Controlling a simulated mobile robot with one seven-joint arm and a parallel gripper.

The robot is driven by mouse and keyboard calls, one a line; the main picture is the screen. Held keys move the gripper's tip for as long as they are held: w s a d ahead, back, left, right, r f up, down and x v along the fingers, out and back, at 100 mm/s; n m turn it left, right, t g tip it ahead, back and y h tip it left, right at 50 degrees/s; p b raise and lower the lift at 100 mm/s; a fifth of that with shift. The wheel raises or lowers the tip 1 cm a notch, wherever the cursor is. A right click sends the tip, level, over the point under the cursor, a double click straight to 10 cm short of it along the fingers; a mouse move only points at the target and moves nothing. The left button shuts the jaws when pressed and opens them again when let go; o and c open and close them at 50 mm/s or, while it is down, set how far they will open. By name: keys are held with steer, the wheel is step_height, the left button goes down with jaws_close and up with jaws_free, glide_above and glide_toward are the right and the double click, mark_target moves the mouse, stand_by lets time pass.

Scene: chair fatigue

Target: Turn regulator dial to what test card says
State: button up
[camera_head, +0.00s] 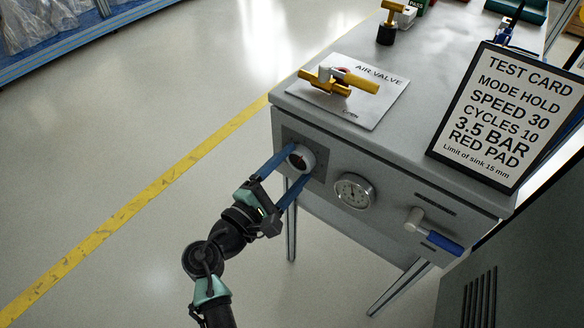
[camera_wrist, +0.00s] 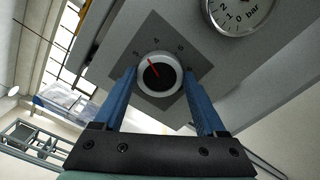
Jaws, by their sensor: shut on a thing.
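The regulator dial (camera_head: 300,159) is a round white knob with a dark centre on a dark square plate on the front of the grey bench. My gripper (camera_head: 298,166) is shut on it, one blue finger at each side. The dial also shows in the wrist view (camera_wrist: 158,77) between my fingers (camera_wrist: 160,82). The test card (camera_head: 508,113) stands on the bench and reads SPEED 30, CYCLES 10, 3.5 BAR, RED PAD.
A pressure gauge (camera_head: 354,190) sits right of the dial; its needle is hard to read. A blue-handled lever (camera_head: 440,240) is farther right. A yellow air valve (camera_head: 338,83) lies on top of the bench. The floor left of the bench is clear.

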stand_by(0.3)
steer(key=o, duration=1.3)
steer(key=shift+s, duration=0.1)
steer(key=p+v, duration=0.3)
steer(key=v, duration=1)
